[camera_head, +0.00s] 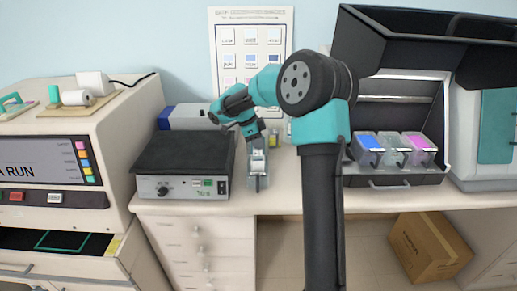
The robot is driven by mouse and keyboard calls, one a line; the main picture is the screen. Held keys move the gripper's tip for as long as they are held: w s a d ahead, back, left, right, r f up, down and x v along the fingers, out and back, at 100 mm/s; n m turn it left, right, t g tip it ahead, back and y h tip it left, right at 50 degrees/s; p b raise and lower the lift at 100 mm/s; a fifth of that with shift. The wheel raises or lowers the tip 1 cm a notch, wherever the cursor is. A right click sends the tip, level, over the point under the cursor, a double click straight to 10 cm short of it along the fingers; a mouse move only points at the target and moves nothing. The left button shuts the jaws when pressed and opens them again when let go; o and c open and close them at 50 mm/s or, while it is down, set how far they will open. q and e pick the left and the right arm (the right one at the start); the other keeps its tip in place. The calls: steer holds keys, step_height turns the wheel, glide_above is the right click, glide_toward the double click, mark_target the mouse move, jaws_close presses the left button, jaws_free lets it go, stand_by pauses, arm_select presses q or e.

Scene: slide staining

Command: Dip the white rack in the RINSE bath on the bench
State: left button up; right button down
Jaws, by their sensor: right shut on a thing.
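My right gripper (255,141) points down at the back middle of the bench, right of the black-topped box. It is shut on the white rack (258,162), just below its fingers. The rack is small and appears to be within or just above a narrow clear grey bath (258,183) on the bench; I cannot tell how deep it sits. No label on this bath is readable, so I cannot confirm that it is the RINSE bath. My left gripper is not in view.
A black-topped instrument (185,154) stands close left of the bath. A small yellowish bottle (274,138) is behind it. At right, a hooded station holds blue (370,142), clear and pink baths (421,143). A cardboard box (430,246) lies on the floor.

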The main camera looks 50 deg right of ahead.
steer(key=shift+r, duration=2.4)
